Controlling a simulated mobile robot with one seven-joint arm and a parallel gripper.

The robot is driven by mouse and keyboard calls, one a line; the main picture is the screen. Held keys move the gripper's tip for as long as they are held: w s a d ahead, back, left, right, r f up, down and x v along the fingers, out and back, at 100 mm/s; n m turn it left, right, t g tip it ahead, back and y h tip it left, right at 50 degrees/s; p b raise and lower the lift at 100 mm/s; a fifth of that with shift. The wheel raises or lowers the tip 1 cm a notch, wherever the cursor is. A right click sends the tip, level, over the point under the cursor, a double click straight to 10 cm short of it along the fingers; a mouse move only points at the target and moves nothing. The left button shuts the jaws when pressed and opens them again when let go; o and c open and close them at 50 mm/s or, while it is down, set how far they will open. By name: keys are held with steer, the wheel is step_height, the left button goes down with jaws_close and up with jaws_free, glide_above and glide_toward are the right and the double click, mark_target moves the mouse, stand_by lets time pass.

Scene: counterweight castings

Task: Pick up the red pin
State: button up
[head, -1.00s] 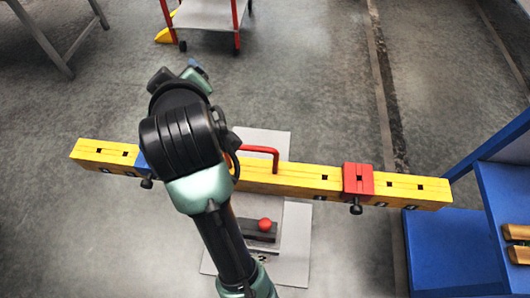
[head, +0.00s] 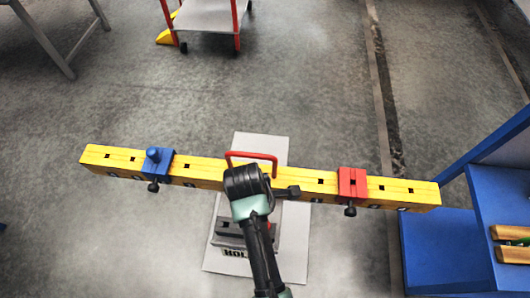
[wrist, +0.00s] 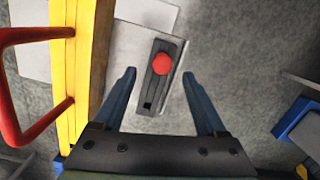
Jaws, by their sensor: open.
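The red pin (wrist: 161,64) shows its round red head in the wrist view, standing in a dark slotted holder (wrist: 149,99). In the head view my arm hides most of the pin, and part of the holder (head: 229,229) shows left of the arm. My gripper (wrist: 159,75) is open and empty. Its two fingers appear on either side of the holder, with the pin's head between and slightly beyond the tips in the picture. How far above the pin they are, I cannot tell.
A blue bench (head: 440,250) stands at right. Open floor surrounds these.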

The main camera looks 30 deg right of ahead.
steer(key=shift+s+d+f+p, duration=0.15)
steer(key=shift+f+p, duration=0.2)
steer(key=shift+f, duration=1.15)
steer(key=shift+s+d+f+p, duration=0.15)
steer(key=shift+f+p, duration=0.15)
steer(key=shift+f, duration=1.2)
jaws_close()
